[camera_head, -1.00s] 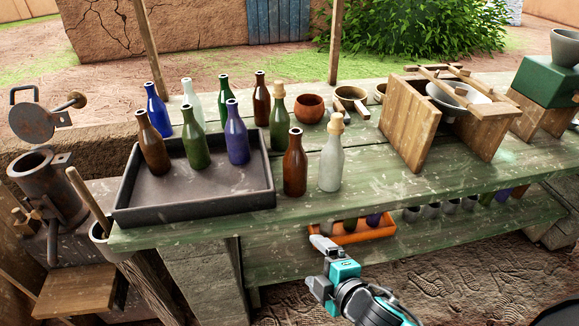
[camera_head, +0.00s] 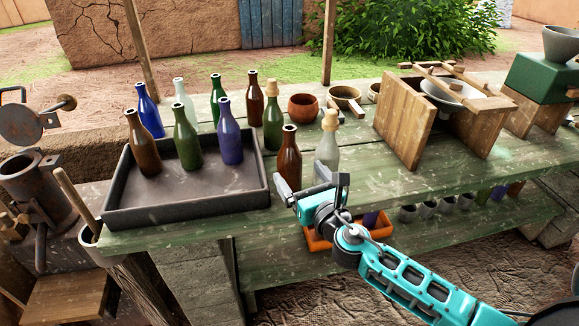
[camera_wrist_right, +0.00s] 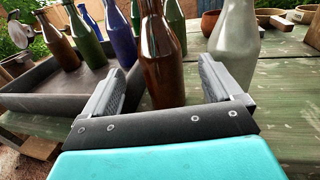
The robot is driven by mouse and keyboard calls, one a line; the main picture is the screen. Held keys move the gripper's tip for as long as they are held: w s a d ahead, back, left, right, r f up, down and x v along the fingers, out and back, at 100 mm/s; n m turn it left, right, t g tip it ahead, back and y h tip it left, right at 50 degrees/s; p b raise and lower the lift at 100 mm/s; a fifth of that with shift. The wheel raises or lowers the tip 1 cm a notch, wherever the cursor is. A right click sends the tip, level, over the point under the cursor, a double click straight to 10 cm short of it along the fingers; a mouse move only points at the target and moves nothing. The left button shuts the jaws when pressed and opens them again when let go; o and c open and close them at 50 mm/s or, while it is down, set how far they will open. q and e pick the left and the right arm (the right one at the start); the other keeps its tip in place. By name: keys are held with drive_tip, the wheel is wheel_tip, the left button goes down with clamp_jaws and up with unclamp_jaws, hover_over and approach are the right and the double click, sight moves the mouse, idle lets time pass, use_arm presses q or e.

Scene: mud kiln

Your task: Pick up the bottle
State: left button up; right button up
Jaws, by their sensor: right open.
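Several bottles stand on the green table. A brown bottle (camera_head: 289,158) stands upright at the front, right of the tray. In the right wrist view this brown bottle (camera_wrist_right: 163,60) stands ahead, between the lines of the two fingers. A pale frosted bottle with a cork-like top (camera_head: 328,150) stands just right of it, partly hidden by my gripper in the head view; it also shows in the right wrist view (camera_wrist_right: 235,45). My right gripper (camera_head: 302,182) is open and empty at the table's front edge, just before the brown bottle. My left gripper is not in view.
A dark tray (camera_head: 190,205) at the left holds brown, green and purple bottles. Blue, clear, green and brown bottles stand behind it. Bowls (camera_head: 303,107) and a wooden stand (camera_head: 404,120) are farther right. An orange crate (camera_head: 318,243) sits on the lower shelf.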

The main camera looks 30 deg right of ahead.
sight(295, 171)
drive_tip(key=shift+w+d+f+b, duration=0.1)
drive_tip(key=shift+w+f+b, duration=0.1)
drive_tip(key=shift+w, duration=1.45)
drive_tip(key=shift+w+f+b, duration=0.15)
drive_tip(key=shift+w, duration=1.45)
drive_tip(key=shift+c, duration=0.2)
drive_tip(key=c, duration=0.9)
drive_tip(key=shift+c, duration=1.1)
drive_tip(key=shift+r, duration=0.1)
